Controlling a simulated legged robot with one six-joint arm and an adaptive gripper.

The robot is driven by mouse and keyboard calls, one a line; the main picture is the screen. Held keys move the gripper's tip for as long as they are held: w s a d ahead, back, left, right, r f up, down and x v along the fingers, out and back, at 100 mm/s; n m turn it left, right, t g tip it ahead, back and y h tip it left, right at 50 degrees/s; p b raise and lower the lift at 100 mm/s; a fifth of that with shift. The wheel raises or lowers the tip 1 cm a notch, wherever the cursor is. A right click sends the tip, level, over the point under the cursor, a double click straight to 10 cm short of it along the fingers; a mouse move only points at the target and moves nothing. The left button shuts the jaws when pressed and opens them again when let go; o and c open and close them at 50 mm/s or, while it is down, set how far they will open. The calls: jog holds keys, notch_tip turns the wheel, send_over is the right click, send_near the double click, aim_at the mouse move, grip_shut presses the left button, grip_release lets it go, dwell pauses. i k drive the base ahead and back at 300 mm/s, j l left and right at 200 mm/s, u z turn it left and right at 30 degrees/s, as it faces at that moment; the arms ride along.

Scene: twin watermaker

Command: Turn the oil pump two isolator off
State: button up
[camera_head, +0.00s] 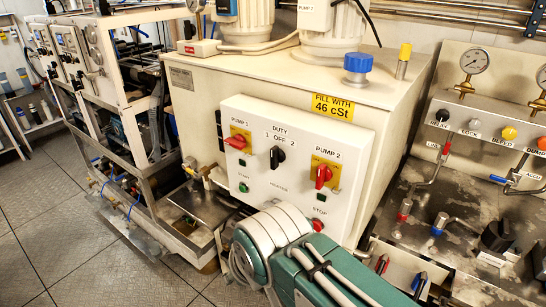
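The pump 2 isolator (322,176) is a red rotary handle on a yellow plate, at the right of the white control panel (300,135). Its handle looks roughly upright. The label "PUMP 2" (328,153) is just above it. The pump 1 isolator (236,142), a similar red handle on yellow, is at the left and looks closer to level. A teal and white part of my arm crosses the bottom middle, below and in front of the panel. My gripper is not visible, so its opening and any contact cannot be seen.
A black duty selector (277,157) sits between the isolators. A red stop button (318,225) is low on the panel. The panel is on a cream tank (345,85) with a blue cap (358,63). A valve bench (460,215) stands right; open tiled floor (60,235) lies left.

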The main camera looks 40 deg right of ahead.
aim_at(323, 173)
jog(key=k+l+z, duration=0.1)
jog(key=l+z, duration=0.4)
jog(key=z, duration=0.2)
jog(key=k+l+z, duration=0.1)
jog(key=l+z, duration=0.25)
jog(key=j, duration=0.1)
